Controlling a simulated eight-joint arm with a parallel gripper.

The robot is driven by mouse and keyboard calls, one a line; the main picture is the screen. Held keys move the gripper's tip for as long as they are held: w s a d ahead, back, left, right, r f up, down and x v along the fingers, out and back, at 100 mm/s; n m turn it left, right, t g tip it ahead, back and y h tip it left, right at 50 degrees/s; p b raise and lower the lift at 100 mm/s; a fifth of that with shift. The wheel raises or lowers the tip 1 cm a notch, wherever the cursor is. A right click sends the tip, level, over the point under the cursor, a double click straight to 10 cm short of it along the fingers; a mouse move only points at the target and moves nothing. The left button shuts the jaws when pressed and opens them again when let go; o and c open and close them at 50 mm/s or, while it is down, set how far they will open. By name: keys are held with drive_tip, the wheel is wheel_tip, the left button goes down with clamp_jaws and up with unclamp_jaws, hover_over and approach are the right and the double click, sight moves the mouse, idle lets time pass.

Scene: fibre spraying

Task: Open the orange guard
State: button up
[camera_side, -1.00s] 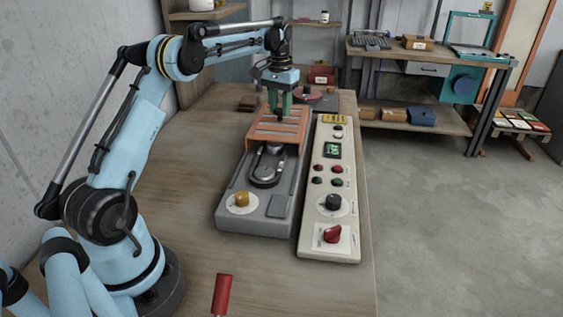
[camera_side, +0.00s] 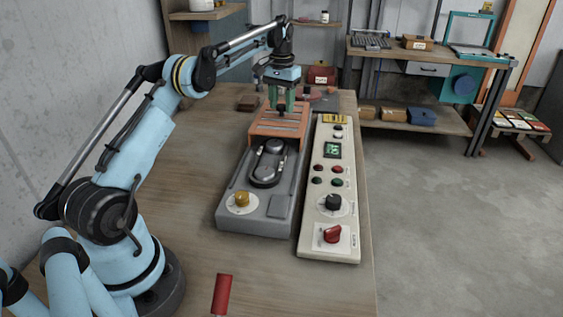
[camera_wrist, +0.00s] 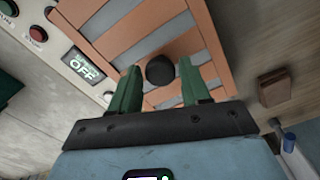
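The orange guard (camera_side: 277,122) is a slatted cover at the far end of the grey machine (camera_side: 255,222). In front of it, the dark looped part (camera_side: 267,163) of the machine is uncovered. My gripper (camera_side: 281,108) is over the guard, pointing down. In the wrist view the guard (camera_wrist: 110,40) fills the upper middle, with a round black knob (camera_wrist: 160,70). The green fingers of my gripper (camera_wrist: 159,75) stand apart on either side of the knob, with a visible gap at each side.
A cream control panel (camera_side: 322,222) with knobs and buttons stands along the machine's right side. Its display (camera_wrist: 83,66) reads OFF. A small brown block (camera_wrist: 274,86) lies on the bench beside the guard. A red-handled thing (camera_side: 222,295) is at the bench's near end.

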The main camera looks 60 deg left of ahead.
drive_tip(key=shift+o, duration=1)
drive_tip(key=shift+r, duration=1.95)
drive_tip(key=d+r, duration=0.7)
drive_tip(key=d, duration=0.4)
drive_tip(key=shift+s+d, duration=0.3)
drive_tip(key=s+a+t+y, duration=0.2)
drive_tip(key=s+a+t, duration=0.2)
drive_tip(key=a, duration=0.6)
drive_tip(key=x, duration=1.1)
drive_tip(key=shift+w+d+f, duration=0.15)
drive_tip(key=shift+d+f, duration=0.1)
drive_tip(key=shift+f, duration=0.1)
